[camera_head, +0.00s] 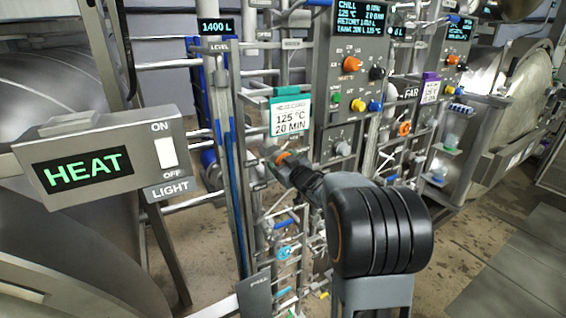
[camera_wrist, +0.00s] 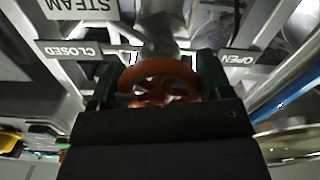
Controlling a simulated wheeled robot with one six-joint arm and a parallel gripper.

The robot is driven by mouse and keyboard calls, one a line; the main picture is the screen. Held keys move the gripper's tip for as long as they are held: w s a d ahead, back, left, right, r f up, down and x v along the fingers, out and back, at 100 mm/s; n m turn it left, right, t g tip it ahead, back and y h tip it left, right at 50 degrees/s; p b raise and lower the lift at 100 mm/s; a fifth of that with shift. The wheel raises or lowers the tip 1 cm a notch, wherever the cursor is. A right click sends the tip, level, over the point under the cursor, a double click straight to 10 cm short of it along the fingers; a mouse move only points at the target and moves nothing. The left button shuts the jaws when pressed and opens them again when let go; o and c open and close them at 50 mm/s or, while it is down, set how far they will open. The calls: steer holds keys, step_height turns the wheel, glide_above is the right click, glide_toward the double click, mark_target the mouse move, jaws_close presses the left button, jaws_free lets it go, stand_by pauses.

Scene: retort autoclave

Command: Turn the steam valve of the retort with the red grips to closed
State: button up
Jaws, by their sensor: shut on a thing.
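An orange-red handwheel (camera_wrist: 158,72) sits between the two dark fingers of my gripper (camera_wrist: 157,84) in the wrist view, and the gripper is shut on it. Above it is a STEAM label (camera_wrist: 80,8), upside down in this view. A CLOSED plate (camera_wrist: 78,51) is on the left and an OPEN plate (camera_wrist: 240,62) on the right. In the head view the orange wheel (camera_head: 282,157) shows just past the end of my gripper (camera_head: 288,165), below the teal-topped card reading 125 °C, 20 MIN. My gripper hides part of the wheel. I cannot make out red grips on a retort.
A HEAT display with a light switch (camera_head: 110,160) stands close at the left. A control panel (camera_head: 355,100) with coloured knobs is above and right of my arm. Pipes and a cyan handwheel (camera_head: 285,252) lie below. A second panel and steel retort (camera_head: 520,95) stand at right.

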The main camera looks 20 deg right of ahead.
steer(key=shift+f, duration=0.1)
steer(key=o, duration=0.9)
steer(key=s, duration=0.4)
steer(key=s+d+b, duration=0.1)
steer(key=s, duration=0.8)
steer(key=shift+s+d+b, duration=0.2)
steer(key=shift+s+b, duration=0.1)
steer(key=shift+s, duration=0.1)
